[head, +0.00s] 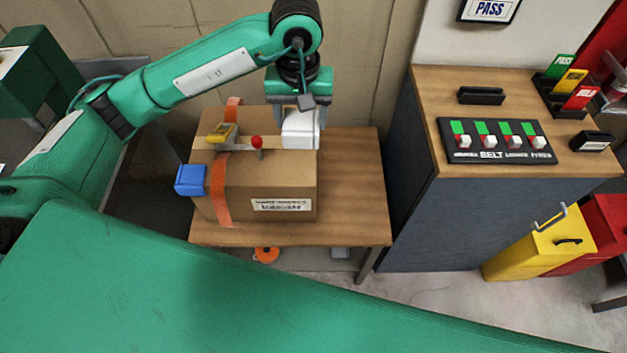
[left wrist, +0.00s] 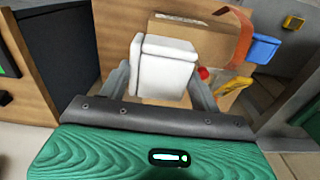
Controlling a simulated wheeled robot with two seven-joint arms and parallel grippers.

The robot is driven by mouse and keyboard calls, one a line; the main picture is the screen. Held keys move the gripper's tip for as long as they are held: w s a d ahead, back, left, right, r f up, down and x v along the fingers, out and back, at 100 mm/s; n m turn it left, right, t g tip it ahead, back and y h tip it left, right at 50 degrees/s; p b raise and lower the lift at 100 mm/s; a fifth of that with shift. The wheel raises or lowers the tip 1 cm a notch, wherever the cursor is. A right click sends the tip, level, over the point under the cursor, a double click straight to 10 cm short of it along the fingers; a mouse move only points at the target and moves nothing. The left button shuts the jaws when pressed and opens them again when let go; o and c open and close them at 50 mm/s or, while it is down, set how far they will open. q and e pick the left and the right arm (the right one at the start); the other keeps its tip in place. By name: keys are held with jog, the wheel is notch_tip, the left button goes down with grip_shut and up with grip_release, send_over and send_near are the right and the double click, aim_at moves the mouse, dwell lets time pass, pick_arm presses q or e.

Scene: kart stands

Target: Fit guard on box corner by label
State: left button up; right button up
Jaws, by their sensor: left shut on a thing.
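A cardboard box (head: 270,185) stands on a small wooden table (head: 350,200), with a white printed label (head: 282,204) low on its front face, near the right corner. My left gripper (head: 300,118) is shut on a white guard (head: 299,136), above the right part of the box top. In the left wrist view the guard (left wrist: 164,72) sits between the fingers; I cannot tell whether it touches the box. A yellow piece (head: 222,134) and a red-knobbed piece (head: 257,142) are on the box top.
Orange straps (head: 219,190) run over the box. A cabinet (head: 500,190) to the right carries a switch panel (head: 495,141) and coloured cards. Yellow (head: 538,250) and red bins stand beyond. The table right of the box is clear. An orange round thing (head: 266,254) lies below.

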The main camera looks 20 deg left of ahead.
pick_arm(q)
jog(key=shift+w+d+r, duration=0.15)
jog(key=shift+d+r, duration=0.3)
jog(key=shift+r, duration=0.2)
notch_tip(320, 180, down, 15)
jog(key=p, duration=0.4)
jog(key=shift+f, duration=0.1)
notch_tip(320, 180, down, 4)
jog(key=shift+f+p, duration=0.1)
jog(key=shift+p, duration=0.4)
jog(key=shift+f, duration=0.1)
pick_arm(e)
jog(key=r, duration=0.3)
jog(key=a+r, duration=0.1)
jog(key=r, duration=0.1)
jog(key=shift+w+r, duration=0.1)
jog(key=shift+w, duration=0.15)
